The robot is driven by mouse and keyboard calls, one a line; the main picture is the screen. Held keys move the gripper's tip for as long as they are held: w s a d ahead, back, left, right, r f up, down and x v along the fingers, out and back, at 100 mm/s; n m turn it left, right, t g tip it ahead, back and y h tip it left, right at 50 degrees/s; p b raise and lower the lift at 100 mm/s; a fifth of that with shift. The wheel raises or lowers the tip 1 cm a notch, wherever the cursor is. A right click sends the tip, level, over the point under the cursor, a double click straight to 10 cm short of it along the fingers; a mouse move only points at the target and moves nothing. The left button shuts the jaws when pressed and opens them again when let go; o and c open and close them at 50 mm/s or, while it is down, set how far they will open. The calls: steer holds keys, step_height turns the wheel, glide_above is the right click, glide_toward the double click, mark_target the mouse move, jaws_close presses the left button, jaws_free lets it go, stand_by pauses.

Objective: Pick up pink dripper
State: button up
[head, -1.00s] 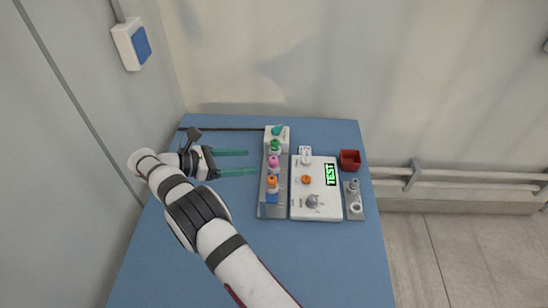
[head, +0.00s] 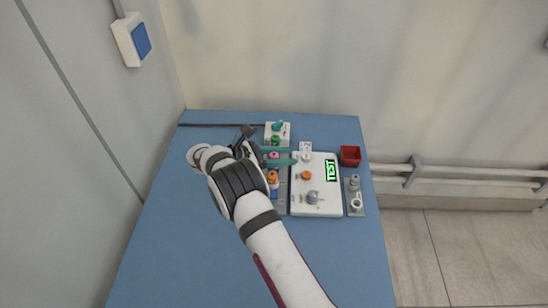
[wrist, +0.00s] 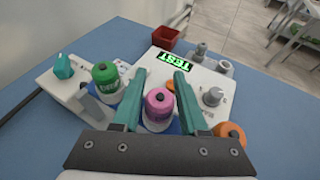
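The pink dripper (head: 273,155) stands in the row on the narrow grey rack, between a green-capped dripper (head: 275,141) and an orange-capped one (head: 272,177). In the wrist view the pink dripper (wrist: 158,103) shows its pink cap with a dark tip between the two teal fingers. My gripper (head: 296,157) reaches over the row from the left, its fingers one on each side of the pink dripper. It is open, with a gap visible beside the cap in the wrist view (wrist: 158,76). The lower part of the bottle is partly hidden.
The green (wrist: 105,76) and orange (wrist: 230,133) drippers stand close outside the fingers. A white tester box (head: 318,193) with a green TEST display is just right of the rack. A red bin (head: 350,156) stands behind right. The blue table's front is clear.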

jaws_close()
steer(key=shift+r, duration=0.1)
